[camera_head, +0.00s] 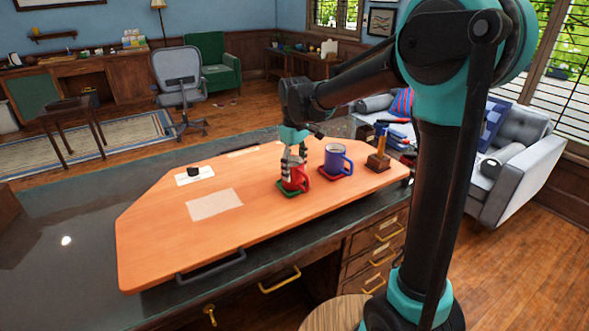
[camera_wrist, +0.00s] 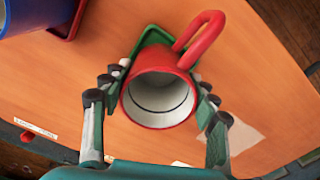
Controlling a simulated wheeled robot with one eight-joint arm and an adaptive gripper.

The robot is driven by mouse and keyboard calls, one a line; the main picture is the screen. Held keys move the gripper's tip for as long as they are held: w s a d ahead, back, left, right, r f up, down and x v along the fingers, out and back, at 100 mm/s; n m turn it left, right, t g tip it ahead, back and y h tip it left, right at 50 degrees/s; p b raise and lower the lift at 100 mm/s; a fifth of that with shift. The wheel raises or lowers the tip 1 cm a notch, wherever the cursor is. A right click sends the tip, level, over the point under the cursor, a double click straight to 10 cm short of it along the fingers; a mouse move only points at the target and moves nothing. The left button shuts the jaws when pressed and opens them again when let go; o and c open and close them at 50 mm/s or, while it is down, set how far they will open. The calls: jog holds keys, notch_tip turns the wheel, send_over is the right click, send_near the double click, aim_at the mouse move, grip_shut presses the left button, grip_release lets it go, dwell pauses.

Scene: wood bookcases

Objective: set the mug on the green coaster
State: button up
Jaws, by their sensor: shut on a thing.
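A red mug (camera_head: 297,180) is upright at the green coaster (camera_head: 284,193) on the orange board. My gripper (camera_head: 293,163) comes down from above and is shut on the mug. In the wrist view, the fingers press both sides of the red mug (camera_wrist: 145,113), whose opening faces the camera and handle points to the upper right. The green coaster (camera_wrist: 150,36) shows behind the mug, partly hidden by it. Mug and coaster overlap in both views; I cannot tell whether the base touches.
A blue mug (camera_head: 337,162) stands on a red coaster (camera_head: 321,174) close to the right. A wooden holder (camera_head: 378,163) is farther right. A paper sheet (camera_head: 214,204) and a dark object (camera_head: 193,171) on white paper lie left. The board's front left is clear.

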jog(key=shift+f, duration=0.15)
jog(key=o, duration=1.4)
notch_tip(320, 180, up, 12)
jog(key=s+d+f+m+t, duration=0.1)
jog(key=s+d+f+m, duration=0.2)
jog(key=s+d+f, duration=0.3)
jog(key=s+d+f+m+t, duration=0.1)
jog(key=s+d+f+m, duration=0.3)
jog(key=d+f, duration=0.5)
jog(key=s+d+f+m+t, duration=0.2)
jog(key=s+d+f+m, duration=0.2)
jog(key=s+d+f, duration=0.4)
jog(key=shift+s+d+f, duration=0.1)
jog(key=shift+s+f, duration=0.3)
jog(key=shift+s, duration=0.05)
